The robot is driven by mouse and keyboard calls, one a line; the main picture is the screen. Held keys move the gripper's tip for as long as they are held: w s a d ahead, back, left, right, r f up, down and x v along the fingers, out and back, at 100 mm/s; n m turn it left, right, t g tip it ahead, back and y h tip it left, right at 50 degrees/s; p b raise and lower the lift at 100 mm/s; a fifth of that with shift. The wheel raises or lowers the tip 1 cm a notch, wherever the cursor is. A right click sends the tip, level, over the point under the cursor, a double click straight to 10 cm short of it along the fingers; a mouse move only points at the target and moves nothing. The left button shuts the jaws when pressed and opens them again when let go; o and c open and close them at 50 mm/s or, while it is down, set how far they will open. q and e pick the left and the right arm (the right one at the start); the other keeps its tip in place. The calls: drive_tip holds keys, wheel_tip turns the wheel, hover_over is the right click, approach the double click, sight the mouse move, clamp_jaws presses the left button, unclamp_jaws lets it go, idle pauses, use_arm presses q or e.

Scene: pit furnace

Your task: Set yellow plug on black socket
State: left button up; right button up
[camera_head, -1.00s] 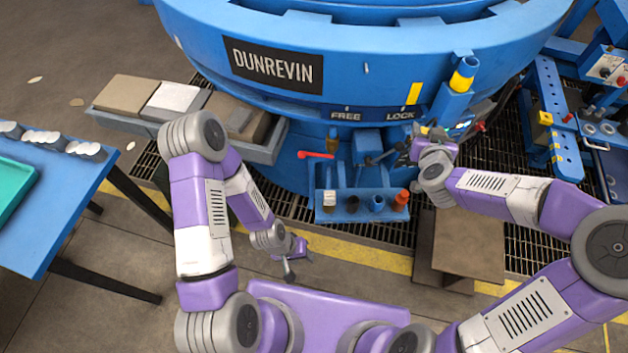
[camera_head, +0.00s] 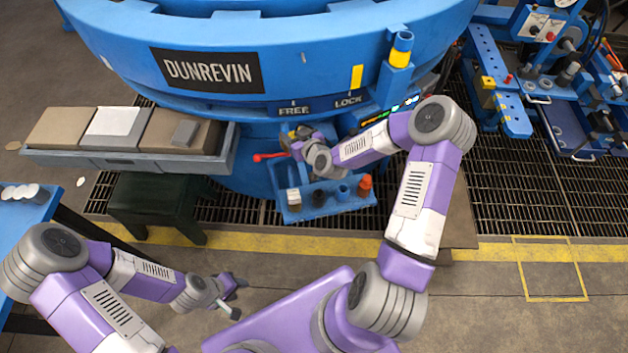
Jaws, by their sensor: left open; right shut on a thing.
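My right gripper (camera_head: 297,146) is at the furnace front, under the FREE mark and just above and behind a small blue rack (camera_head: 325,208). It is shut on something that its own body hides. A small yellow-brown piece (camera_head: 318,134) shows right beside it; I cannot tell whether this is the yellow plug or whether it is held. The rack holds a white-marked piece (camera_head: 293,198), dark round pieces (camera_head: 342,191) and an orange-red piece (camera_head: 364,186). I cannot tell which dark piece is the black socket. My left gripper (camera_head: 236,298) is open and empty, low over the floor.
The blue furnace (camera_head: 320,60) fills the back. A red-handled lever (camera_head: 270,156) juts out left of my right gripper. A grey tray of blocks (camera_head: 130,160) and a dark green stool (camera_head: 160,205) stand left. A blue table (camera_head: 25,225) is at the far left.

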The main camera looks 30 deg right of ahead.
drive_tip(key=s+d+f+b, duration=0.1)
drive_tip(key=s+d+f, duration=0.15)
drive_tip(key=f, duration=0.85)
drive_tip(key=b, duration=0.1)
hover_over(317, 193)
drive_tip(key=shift+n+y, duration=0.3)
drive_tip(key=f, duration=0.9)
drive_tip(key=shift+w, duration=0.25)
drive_tip(key=shift+f+b, duration=2.5)
drive_tip(key=shift+f, duration=0.45)
drive_tip(key=shift+s, duration=0.15)
drive_tip(key=shift+f+b, duration=0.55)
drive_tip(key=o, duration=0.7)
drive_tip(key=shift+o, duration=0.5)
